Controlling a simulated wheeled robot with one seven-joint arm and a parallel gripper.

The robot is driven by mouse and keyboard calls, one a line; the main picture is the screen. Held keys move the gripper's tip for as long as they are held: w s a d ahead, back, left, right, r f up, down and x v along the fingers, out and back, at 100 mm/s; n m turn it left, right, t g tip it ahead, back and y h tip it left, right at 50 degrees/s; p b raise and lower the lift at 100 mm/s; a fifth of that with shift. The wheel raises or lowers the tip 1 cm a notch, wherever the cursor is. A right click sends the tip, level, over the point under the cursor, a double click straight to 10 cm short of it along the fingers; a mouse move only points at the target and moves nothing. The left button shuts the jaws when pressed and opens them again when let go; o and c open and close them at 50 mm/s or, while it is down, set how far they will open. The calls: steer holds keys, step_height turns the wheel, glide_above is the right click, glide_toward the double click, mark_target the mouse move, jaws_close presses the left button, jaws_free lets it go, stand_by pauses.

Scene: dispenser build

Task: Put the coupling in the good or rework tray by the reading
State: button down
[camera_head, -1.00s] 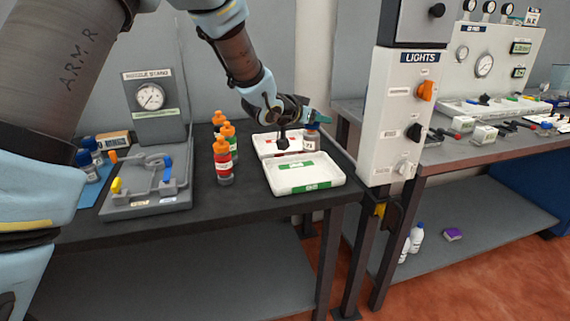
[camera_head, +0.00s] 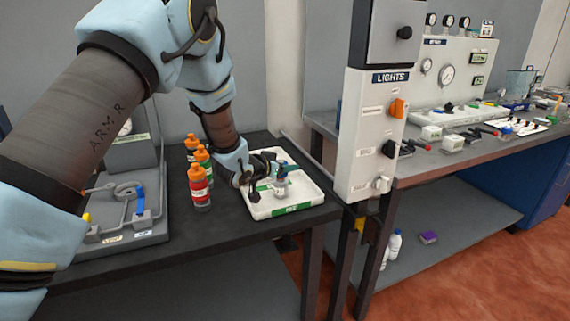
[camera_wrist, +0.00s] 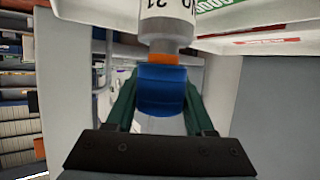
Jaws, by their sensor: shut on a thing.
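The coupling (camera_head: 281,188) is a grey piece with a white label. In the wrist view it shows a label, a grey neck, an orange band and a blue part (camera_wrist: 160,88). My gripper (camera_head: 280,172) is shut on the blue part, with its green fingers on either side. The coupling is over the white front tray with green labels (camera_head: 291,209); I cannot tell whether it touches the tray floor. The red-labelled tray behind (camera_head: 262,155) is mostly hidden by my arm. In the wrist view, the green label (camera_wrist: 213,6) and red label (camera_wrist: 265,41) show.
Orange-capped bottles (camera_head: 199,187) stand left of the trays. The needle stand (camera_head: 140,165) is further left, its dial partly hidden by my arm and unreadable. The LIGHTS panel (camera_head: 372,140) stands close on the right.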

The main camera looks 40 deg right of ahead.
steer(key=shift+f, duration=0.1)
steer(key=shift+f, duration=0.15)
steer(key=shift+c, duration=1.4)
jaws_free()
steer(key=shift+r, duration=0.25)
steer(key=shift+a, duration=0.3)
steer(key=b+v, duration=0.3)
steer(key=v, duration=0.8)
steer(key=shift+a, duration=0.25)
